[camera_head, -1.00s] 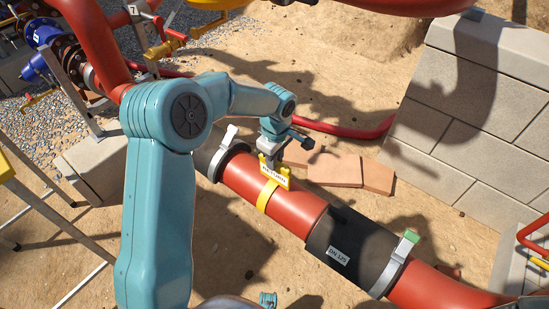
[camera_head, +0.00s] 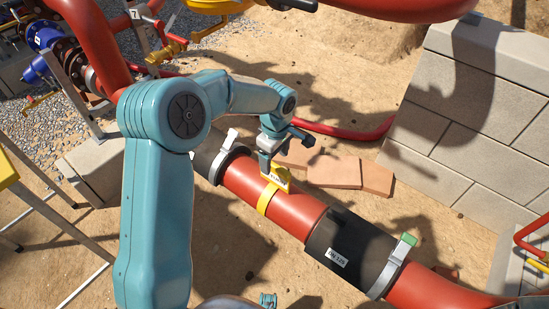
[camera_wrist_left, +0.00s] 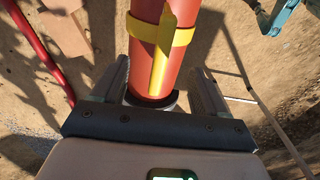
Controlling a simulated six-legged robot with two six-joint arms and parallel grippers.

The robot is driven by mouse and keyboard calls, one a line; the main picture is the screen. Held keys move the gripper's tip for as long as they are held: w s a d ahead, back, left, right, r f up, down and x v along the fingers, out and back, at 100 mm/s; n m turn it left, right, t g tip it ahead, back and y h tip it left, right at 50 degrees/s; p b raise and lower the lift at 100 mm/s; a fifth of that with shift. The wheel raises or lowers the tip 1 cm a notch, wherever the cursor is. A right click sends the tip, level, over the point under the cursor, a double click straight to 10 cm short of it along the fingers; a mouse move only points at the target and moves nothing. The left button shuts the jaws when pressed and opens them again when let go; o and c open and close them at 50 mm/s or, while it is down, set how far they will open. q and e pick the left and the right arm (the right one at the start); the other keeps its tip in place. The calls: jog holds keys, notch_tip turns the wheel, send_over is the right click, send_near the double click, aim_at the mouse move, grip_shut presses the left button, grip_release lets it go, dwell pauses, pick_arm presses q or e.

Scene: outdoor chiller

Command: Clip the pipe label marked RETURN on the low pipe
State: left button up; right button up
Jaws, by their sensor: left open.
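The yellow RETURN label (camera_head: 277,179) sits on the low red pipe (camera_head: 295,211), its yellow band (camera_head: 264,201) around the pipe and its plate standing up. In the left wrist view the yellow band (camera_wrist_left: 181,37) crosses the pipe, with the label's plate (camera_wrist_left: 161,62) seen edge-on. My left gripper (camera_head: 268,163) is just above and behind the plate. In the left wrist view its two fingers (camera_wrist_left: 161,75) stand wide apart, one on each side of the pipe and plate, and do not touch the plate.
A black DN 125 sleeve (camera_head: 345,250) with a green-tipped clamp (camera_head: 405,250) lies right of the label; another black sleeve (camera_head: 208,160) lies left. Flat bricks (camera_head: 335,170) lie behind the pipe. A block wall (camera_head: 475,120) stands right, a ladder (camera_head: 50,225) left.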

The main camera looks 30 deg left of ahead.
pick_arm(q)
notch_tip(320, 180, up, 4)
jog(key=shift+d+r+p, duration=0.1)
jog(key=shift+r+p, duration=0.05)
jog(key=shift+p, duration=1)
notch_tip(320, 180, up, 16)
jog(key=p, duration=0.2)
jog(key=shift+d+r+p, duration=0.2)
jog(key=shift+d+p, duration=0.05)
jog(key=shift+p, duration=0.05)
